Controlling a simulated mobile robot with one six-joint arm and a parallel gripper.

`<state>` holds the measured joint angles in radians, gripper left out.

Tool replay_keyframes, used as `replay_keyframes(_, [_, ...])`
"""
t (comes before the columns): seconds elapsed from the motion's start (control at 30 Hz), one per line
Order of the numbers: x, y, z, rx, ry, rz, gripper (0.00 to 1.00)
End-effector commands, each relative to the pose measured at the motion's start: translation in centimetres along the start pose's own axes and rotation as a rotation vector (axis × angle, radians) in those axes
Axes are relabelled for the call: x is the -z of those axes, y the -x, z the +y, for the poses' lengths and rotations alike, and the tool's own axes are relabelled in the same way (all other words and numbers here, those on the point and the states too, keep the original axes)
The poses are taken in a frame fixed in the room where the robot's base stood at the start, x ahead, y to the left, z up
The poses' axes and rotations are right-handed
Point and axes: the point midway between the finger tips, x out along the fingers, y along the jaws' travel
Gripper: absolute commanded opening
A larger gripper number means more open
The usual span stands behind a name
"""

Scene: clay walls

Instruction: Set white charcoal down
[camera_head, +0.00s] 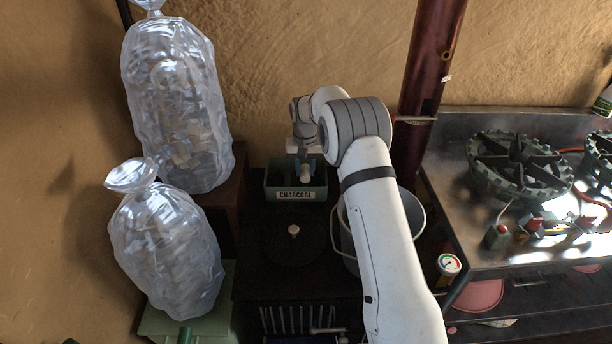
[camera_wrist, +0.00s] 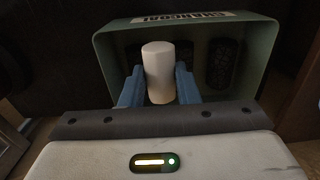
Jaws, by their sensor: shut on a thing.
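The white charcoal (camera_wrist: 160,72) is a short pale cylinder. My gripper (camera_wrist: 159,90) is shut on it, with a blue finger on each side. In the wrist view it stands in front of the green charcoal box (camera_wrist: 262,40), which has dark pieces lying inside. In the head view my gripper (camera_head: 305,172) is over the box (camera_head: 295,194), whose front label reads CHARCOAL. The white charcoal shows only small there, between the fingers. I cannot tell whether it touches the box floor.
A dark stove (camera_head: 270,265) with a round lid and knob (camera_head: 293,231) is in front of the box. A grey bucket (camera_head: 350,235) stands right, partly behind my arm. Clear plastic bags (camera_head: 175,110) fill the left. A metal table (camera_head: 470,235) with a burner (camera_head: 518,165) is right.

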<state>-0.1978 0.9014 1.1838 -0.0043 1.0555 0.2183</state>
Motion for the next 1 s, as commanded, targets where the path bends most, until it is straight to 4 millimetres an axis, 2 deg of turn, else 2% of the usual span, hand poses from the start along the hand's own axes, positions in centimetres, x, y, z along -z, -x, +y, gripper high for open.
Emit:
replay_keyframes(0.2, [0.0, -3.0, 0.1, -0.001, -0.001, -0.003, 0.06])
replay_keyframes(0.97, [-0.1, -4.5, 0.2, -0.001, -0.002, -0.004, 0.06])
replay_keyframes(1.0, [-0.1, -4.6, 0.2, -0.001, -0.002, -0.005, 0.32])
